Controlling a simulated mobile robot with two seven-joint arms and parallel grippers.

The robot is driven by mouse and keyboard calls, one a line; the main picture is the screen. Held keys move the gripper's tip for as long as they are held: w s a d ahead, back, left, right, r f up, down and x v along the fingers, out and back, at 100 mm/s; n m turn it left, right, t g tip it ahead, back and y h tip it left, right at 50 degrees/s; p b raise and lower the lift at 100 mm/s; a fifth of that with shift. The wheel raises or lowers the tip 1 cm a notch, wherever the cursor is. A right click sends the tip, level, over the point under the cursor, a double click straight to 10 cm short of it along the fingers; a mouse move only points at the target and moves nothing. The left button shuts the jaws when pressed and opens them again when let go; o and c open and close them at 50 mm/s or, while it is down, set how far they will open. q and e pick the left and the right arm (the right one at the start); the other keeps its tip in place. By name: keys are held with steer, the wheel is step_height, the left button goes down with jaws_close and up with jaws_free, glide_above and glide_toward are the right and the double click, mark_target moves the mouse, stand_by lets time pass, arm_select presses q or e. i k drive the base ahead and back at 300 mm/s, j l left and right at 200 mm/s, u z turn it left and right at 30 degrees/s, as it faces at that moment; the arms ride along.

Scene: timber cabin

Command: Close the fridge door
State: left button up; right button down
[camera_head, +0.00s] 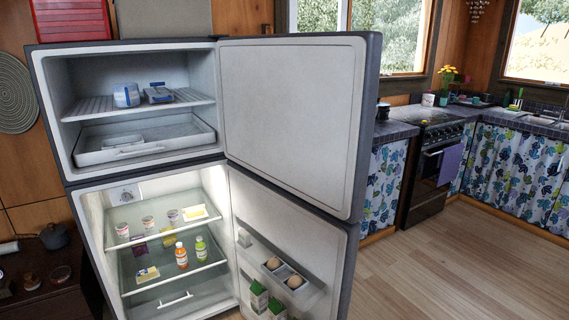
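The fridge (48,120) stands at the left with two compartments, one above the other. Its upper door (290,120) is swung open to the right and shows its white inner face. The lower door (305,225) is also open to the right, with shelves holding eggs and green-and-white cartons. The upper compartment holds a few containers on a wire shelf and a drawer below. The lit lower compartment holds bottles, cups and small packs on glass shelves. Neither of my grippers is in view.
A dark stove (432,165) and counters with patterned curtains (515,170) stand at the back right. The wooden floor (450,265) right of the doors is clear. A dark low table (40,285) with small pots stands left of the fridge.

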mark_target(322, 247)
steer(key=k, duration=0.45)
steer(key=k+u, duration=0.25)
steer(key=k, duration=0.15)
steer(key=k+j+u, duration=0.25)
steer(key=k, duration=0.15)
steer(key=u, duration=0.5)
steer(key=l+u, duration=0.15)
steer(key=u, duration=0.35)
steer(key=l+u, duration=0.15)
steer(key=u, duration=0.35)
steer(key=l, duration=2.7)
steer(key=i+l, duration=0.1)
steer(key=l, duration=2.55)
